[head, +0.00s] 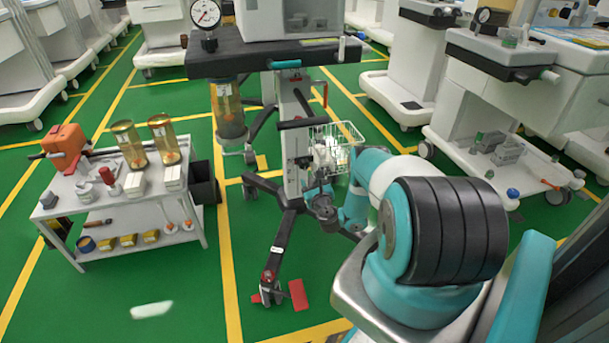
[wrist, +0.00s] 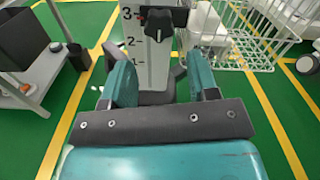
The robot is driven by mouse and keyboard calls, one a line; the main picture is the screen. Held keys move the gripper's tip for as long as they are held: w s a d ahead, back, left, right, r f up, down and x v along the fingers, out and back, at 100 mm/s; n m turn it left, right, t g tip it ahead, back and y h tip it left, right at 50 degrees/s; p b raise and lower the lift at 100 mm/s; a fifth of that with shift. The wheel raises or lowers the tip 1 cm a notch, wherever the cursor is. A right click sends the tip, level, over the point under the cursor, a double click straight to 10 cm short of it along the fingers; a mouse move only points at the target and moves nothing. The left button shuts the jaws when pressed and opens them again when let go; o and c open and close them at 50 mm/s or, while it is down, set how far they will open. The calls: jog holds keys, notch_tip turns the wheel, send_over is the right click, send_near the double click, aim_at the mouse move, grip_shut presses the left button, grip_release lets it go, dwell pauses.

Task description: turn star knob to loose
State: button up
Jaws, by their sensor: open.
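The black star knob (wrist: 158,24) is on the front of a pale column (wrist: 150,62) marked 3, 2 and 1, with a red mark beside the 3. The column also shows in the head view (head: 291,178), on the cart in the middle. My gripper (wrist: 157,70) is open and empty, with one teal finger on each side of the column in the wrist view. The knob appears beyond the fingertips, near the top of the picture, and nothing grips it. In the head view my arm partly hides this area, and the knob is too small to tell clearly.
A white wire basket (head: 346,140) hangs right of the column. The cart's dark legs (head: 283,228) spread on the floor, with a red pedal (head: 298,295) at the front. A tool-laden trolley (head: 95,212) stands left. Green floor lies open between trolley and cart.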

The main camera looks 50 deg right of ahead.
aim_at(305, 166)
jog(key=w+d+b, duration=0.1)
jog(key=b, duration=0.3)
jog(key=w+b, duration=0.1)
jog(key=b, duration=0.4)
jog(key=shift+w+d+f, duration=0.3)
jog(key=shift+d+f, duration=0.05)
jog(key=shift+f, duration=0.05)
jog(key=shift+w+b, duration=0.1)
jog(key=shift+b, duration=0.7)
jog(key=b, duration=0.2)
jog(key=shift+w+b, duration=0.1)
jog(key=shift+b, duration=0.25)
jog(key=shift+w+r, duration=0.25)
jog(key=shift+r, duration=0.15)
jog(key=shift+w+d, duration=0.15)
jog(key=shift+w, duration=0.2)
jog(key=shift+b+x, duration=0.4)
jog(key=shift+x, duration=1.35)
jog(key=shift+w+d, duration=0.4)
